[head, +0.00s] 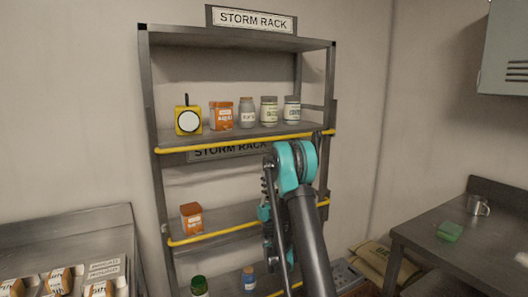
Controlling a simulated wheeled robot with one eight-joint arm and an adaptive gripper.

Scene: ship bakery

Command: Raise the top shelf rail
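The storm rack (147,90) is a grey metal shelf unit against the wall. The top shelf rail (215,145) is a yellow bar along the front edge of the upper stocked shelf, low against that edge. A yellow device with a round white face (188,119), an orange tin (220,116) and several jars (268,111) stand upright behind it. My arm, with a teal joint, rises in front of the rack's right half, its top just below the rail's right part. I cannot make out my gripper; the arm seems to hide it.
A second yellow rail (200,238) fronts the shelf below, with an orange tin (191,218). A metal table (490,262) with a mug (478,205) is at right. Sacks (378,262) lie between rack and table.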

